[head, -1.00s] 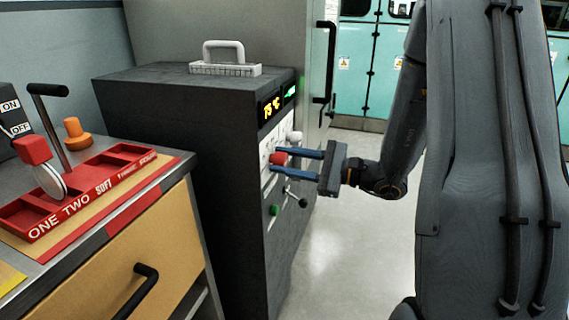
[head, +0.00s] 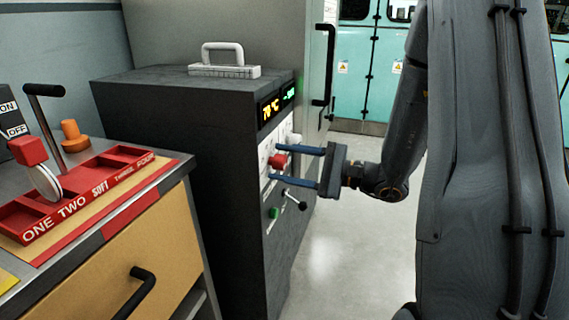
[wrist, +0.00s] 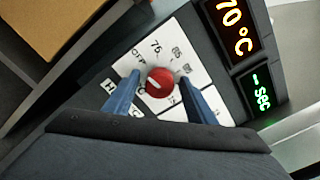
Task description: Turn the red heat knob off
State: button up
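The red heat knob (head: 277,161) is on the white front panel of the dark grey box. It also shows in the wrist view (wrist: 160,82), with a pale mark toward the left of its face and printed labels around it. My gripper (head: 274,163) is at the panel, its two blue fingers on either side of the knob. The fingers are apart, with a gap to the knob on each side in the wrist view. The display (head: 270,107) reads 70 °C in orange.
Below the knob are a black-tipped lever (head: 302,204) and a green button (head: 273,213). A grey-handled block (head: 225,70) sits on the box. At left, a bench holds a red labelled tray (head: 90,192) and levers. The floor to the right is clear.

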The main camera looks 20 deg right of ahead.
jog(key=v, duration=0.7)
jog(key=shift+s+d, duration=0.25)
dwell(0.5)
